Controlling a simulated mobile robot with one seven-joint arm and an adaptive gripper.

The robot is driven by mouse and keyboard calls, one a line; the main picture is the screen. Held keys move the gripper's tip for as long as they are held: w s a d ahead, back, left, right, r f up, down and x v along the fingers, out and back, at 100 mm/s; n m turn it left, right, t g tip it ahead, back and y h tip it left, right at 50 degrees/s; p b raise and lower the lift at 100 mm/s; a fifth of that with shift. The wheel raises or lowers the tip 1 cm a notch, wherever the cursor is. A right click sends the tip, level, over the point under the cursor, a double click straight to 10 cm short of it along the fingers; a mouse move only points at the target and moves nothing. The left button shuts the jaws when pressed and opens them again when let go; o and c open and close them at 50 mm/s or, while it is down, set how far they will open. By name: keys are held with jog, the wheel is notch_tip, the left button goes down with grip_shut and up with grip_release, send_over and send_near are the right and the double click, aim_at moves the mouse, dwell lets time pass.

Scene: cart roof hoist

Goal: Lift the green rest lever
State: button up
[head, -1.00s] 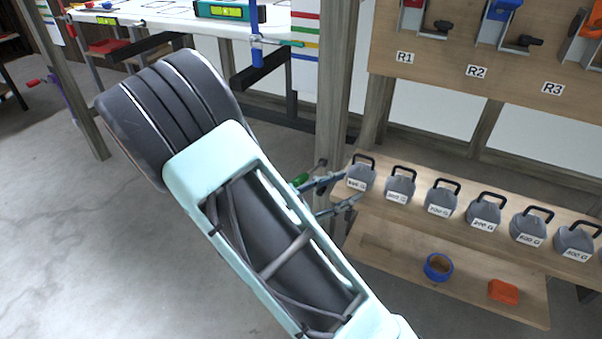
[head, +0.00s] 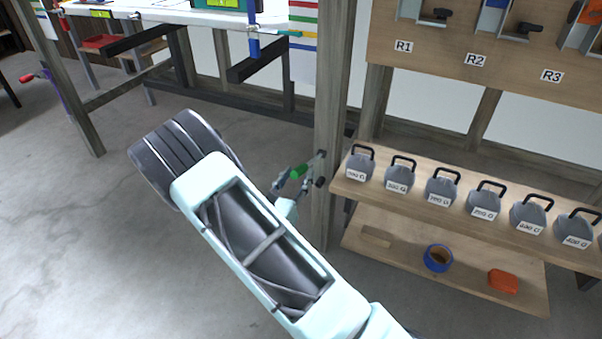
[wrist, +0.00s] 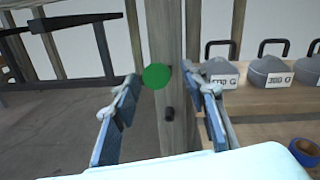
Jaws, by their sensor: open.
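The green rest lever (head: 299,172) sticks out from the wooden post, its green grip on a thin rod. In the wrist view its green end (wrist: 157,76) shows nearly end-on as a round disc between the two fingers. My gripper (wrist: 165,88) is open, with one finger on each side of the green end and a gap visible on both sides. In the head view my gripper (head: 293,188) is at the lever, partly hidden by my arm. Whether the fingertips reach past the grip, I cannot tell.
The wooden post (head: 332,120) stands just behind the lever, with a short dark peg (wrist: 169,114) below it. To the right, a shelf (head: 390,205) holds several grey weights (head: 441,187). A blue tape roll (head: 438,258) and an orange block (head: 503,281) lie lower.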

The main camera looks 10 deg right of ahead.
aim_at(310, 162)
jog(key=shift+x, duration=1.45)
jog(key=shift+c, duration=0.4)
grip_shut()
